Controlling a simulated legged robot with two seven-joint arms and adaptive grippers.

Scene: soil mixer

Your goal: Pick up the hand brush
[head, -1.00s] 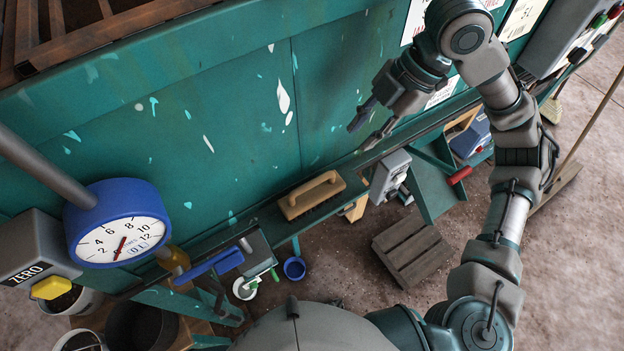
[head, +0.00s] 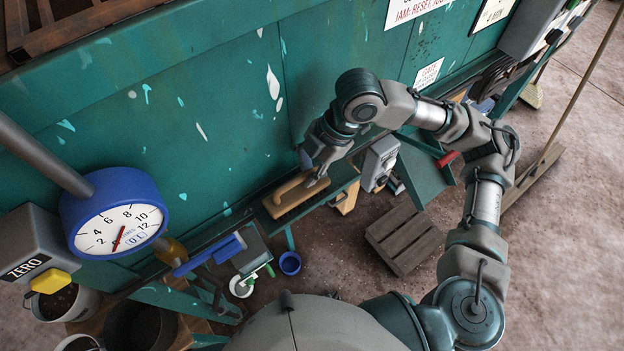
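The hand brush (head: 287,197) has a tan wooden handle and dark bristles. It lies on the narrow green ledge (head: 262,222) along the machine's wall. My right gripper (head: 311,172) is over the right end of the brush, with its fingers pointing down at the handle. One finger shows on the wall side and one near the handle's end, apart from each other. I cannot tell whether they touch the brush. My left gripper is not in view.
A grey switch box (head: 379,163) stands right of the brush. A blue dial gauge (head: 119,214) and a blue-handled tool (head: 208,254) are to the left. A wooden pallet (head: 404,240) and a blue cup (head: 290,263) are on the ground below.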

